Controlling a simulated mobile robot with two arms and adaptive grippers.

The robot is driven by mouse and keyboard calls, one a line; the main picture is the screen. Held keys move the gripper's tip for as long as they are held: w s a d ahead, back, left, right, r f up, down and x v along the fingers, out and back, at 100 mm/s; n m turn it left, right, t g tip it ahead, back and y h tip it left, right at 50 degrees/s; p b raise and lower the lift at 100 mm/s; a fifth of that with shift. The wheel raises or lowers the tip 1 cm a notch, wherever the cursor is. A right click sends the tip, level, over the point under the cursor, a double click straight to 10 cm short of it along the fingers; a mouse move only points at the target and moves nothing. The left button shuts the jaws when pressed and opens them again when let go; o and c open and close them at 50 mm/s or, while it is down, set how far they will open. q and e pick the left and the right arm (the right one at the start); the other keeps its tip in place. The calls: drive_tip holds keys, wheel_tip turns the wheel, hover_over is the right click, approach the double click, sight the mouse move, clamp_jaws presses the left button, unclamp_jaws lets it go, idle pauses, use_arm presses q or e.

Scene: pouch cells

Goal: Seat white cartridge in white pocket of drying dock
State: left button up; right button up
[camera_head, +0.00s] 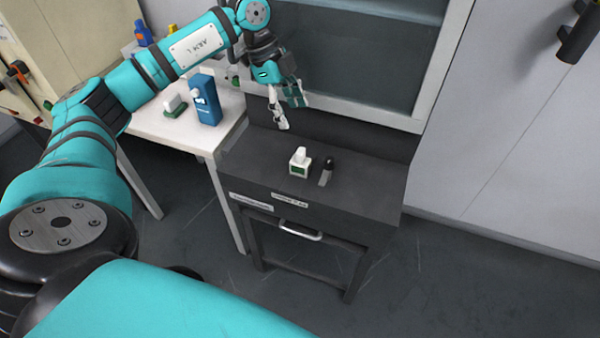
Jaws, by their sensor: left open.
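My left gripper (290,112) is open and empty, pointing down above the back left of the bench, behind and apart from the white block. No drying dock can be told for sure. My right gripper is not in view.
The dark bench (370,190) has free room at its right, with a glass-fronted cabinet (350,55) behind. On the white table (170,130) at left stand a blue box (207,102) and a white piece with a green base (174,106).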

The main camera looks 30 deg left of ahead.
sight(304, 160)
use_arm(q)
drive_tip(key=shift+n, duration=0.3)
drive_tip(key=x, duration=0.3)
drive_tip(key=a+p+x, duration=0.1)
drive_tip(key=x, duration=0.7)
drive_tip(key=shift+s+a+f+p, duration=0.1)
drive_tip(key=shift+s+f+p, duration=0.15)
drive_tip(key=shift+f+p, duration=0.15)
drive_tip(key=shift+p+x, duration=0.6)
drive_tip(key=shift+x, duration=2.15)
drive_tip(key=shift+s, duration=0.15)
drive_tip(key=shift+y, duration=0.3)
drive_tip(key=shift+c, duration=0.4)
clamp_jaws()
